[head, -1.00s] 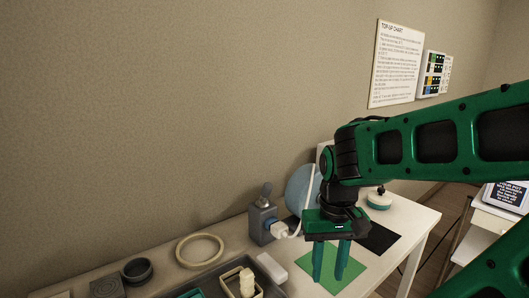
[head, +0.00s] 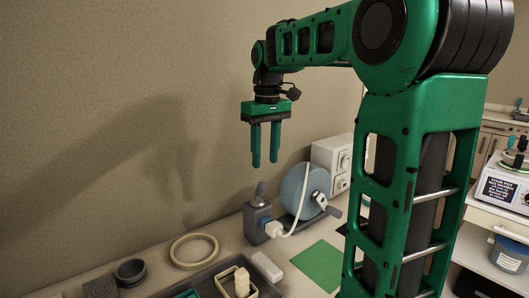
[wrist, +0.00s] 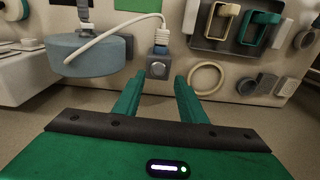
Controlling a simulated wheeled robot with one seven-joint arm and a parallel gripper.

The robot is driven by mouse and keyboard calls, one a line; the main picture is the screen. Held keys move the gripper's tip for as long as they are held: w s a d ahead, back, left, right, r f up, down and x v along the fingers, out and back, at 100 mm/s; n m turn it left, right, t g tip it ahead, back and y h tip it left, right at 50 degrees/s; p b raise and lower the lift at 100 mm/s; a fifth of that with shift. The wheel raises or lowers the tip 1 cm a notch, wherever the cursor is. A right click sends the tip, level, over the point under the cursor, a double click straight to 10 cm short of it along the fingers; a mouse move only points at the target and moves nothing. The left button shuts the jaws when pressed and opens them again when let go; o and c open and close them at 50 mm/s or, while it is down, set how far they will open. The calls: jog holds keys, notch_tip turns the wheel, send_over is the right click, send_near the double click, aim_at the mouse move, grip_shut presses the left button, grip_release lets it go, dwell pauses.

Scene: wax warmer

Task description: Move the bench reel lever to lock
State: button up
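The bench reel has a blue disc (head: 303,188), also in the wrist view (wrist: 88,53). A grey box (head: 256,225) stands at its left, with a short lever (head: 261,190) rising from its top. In the wrist view the box (wrist: 159,66) shows from above with the round lever top (wrist: 157,69). No lock marking is readable. My gripper (head: 265,163) points down, open and empty, above the lever and apart from it. In the wrist view the lever top lies between and beyond the fingertips (wrist: 160,88).
A white plug (head: 273,229) and cord (head: 303,215) run from the box to the reel. A white unit (head: 333,160) stands behind. A beige ring (head: 194,250), dark bowl (head: 131,270) and tray (head: 199,276) lie at left. A green mat (head: 318,264) is in front.

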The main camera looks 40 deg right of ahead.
aim_at(263, 183)
jog(key=shift+w+f, duration=0.2)
jog(key=shift+f, duration=1.1)
jog(key=shift+w+f, duration=0.2)
jog(key=shift+f, duration=1.15)
jog(key=shift+w+f, duration=0.2)
jog(key=shift+f, duration=1.1)
jog(key=shift+f, duration=0.2)
jog(key=c, duration=0.9)
jog(key=shift+w+r, duration=0.2)
jog(key=shift+w, duration=0.45)
jog(key=shift+w+r, duration=0.15)
jog(key=shift+w, duration=0.5)
jog(key=shift+w+f, duration=0.2)
jog(key=shift+w, duration=1.05)
jog(key=o, duration=0.9)
jog(key=shift+s, duration=0.1)
